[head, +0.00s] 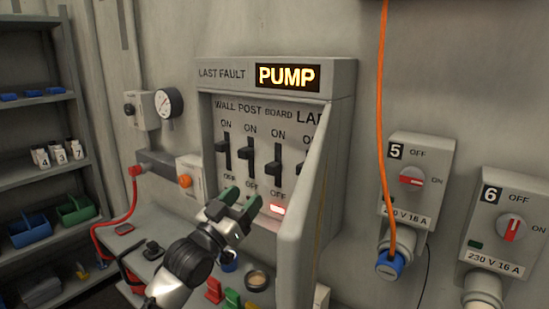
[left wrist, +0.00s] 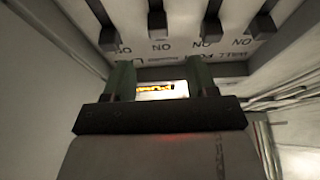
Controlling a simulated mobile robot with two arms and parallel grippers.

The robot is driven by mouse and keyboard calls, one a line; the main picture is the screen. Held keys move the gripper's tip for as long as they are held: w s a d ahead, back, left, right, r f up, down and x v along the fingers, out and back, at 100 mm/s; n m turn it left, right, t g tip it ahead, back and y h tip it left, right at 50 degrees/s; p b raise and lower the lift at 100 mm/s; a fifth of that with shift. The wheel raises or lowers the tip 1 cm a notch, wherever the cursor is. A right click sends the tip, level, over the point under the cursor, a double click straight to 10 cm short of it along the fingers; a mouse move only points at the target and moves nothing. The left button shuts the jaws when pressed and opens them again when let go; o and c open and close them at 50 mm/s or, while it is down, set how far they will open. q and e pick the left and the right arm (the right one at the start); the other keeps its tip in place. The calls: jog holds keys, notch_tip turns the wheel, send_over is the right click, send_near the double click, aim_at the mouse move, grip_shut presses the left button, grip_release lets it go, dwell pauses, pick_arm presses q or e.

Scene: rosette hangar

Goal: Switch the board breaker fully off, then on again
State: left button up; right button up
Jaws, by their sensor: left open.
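The breaker panel (head: 345,88) has a row of black levers between ON and OFF labels. The board breaker lever (head: 272,172) is third from the left, looks a little lower than the WALL and POST levers, and has a lit red lamp (head: 277,209) below it. Whether it is fully at one end is unclear. My left gripper (head: 240,200) is open and empty in front of the panel's lower part, below the levers. In the left wrist view the levers show upside down, with the board lever (left wrist: 158,22) ahead of my open fingers (left wrist: 160,88). My right gripper is not in view.
A lit display (head: 286,76) reads PUMP. Sockets 5 (head: 415,185) and 6 (head: 508,225) are on the right wall, an orange cable (head: 382,110) hanging to 5. A bench (head: 130,238) with small items lies below; shelves stand left.

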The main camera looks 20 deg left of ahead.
aim_at(269, 171)
pick_arm(q)
jog(key=p+x, duration=0.2)
jog(key=x, duration=0.6)
jog(key=shift+w+d+r+p, duration=0.2)
jog(key=shift+w+p, duration=0.05)
jog(key=shift+p, duration=0.15)
jog(key=shift+w+d+r, duration=0.2)
jog(key=shift+w+r, duration=0.1)
jog(key=shift+w, duration=0.1)
jog(key=shift+w+f, duration=0.1)
jog(key=shift+c, duration=0.4)
grip_shut()
jog(key=shift+f, duration=0.1)
